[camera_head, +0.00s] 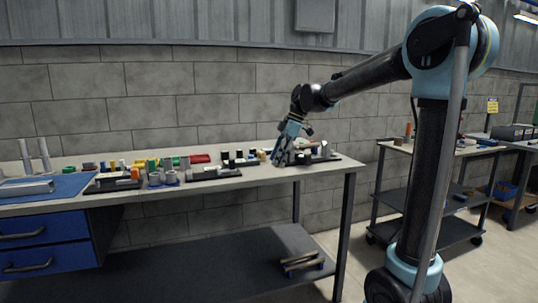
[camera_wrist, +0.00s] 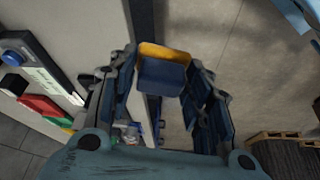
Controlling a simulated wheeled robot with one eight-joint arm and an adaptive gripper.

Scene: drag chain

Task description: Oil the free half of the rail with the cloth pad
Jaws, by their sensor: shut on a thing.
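My gripper (camera_head: 281,158) is over the right part of the workbench, pointing down. In the wrist view its fingers (camera_wrist: 163,88) are closed around a small block-like pad (camera_wrist: 162,74), dark blue with a yellow-orange edge, which I take for the cloth pad. In the head view the pad is too small to make out. At the far left of the bench, a long grey bar (camera_head: 27,188) lies on a blue mat (camera_head: 70,183); it may be the rail. My gripper is far to the right of it.
The workbench (camera_head: 225,185) holds several dark trays and small coloured parts along its middle. Two grey upright posts (camera_head: 45,155) stand at the left end. A block wall runs behind. A shelved cart (camera_head: 400,190) stands to the right, apart from the bench.

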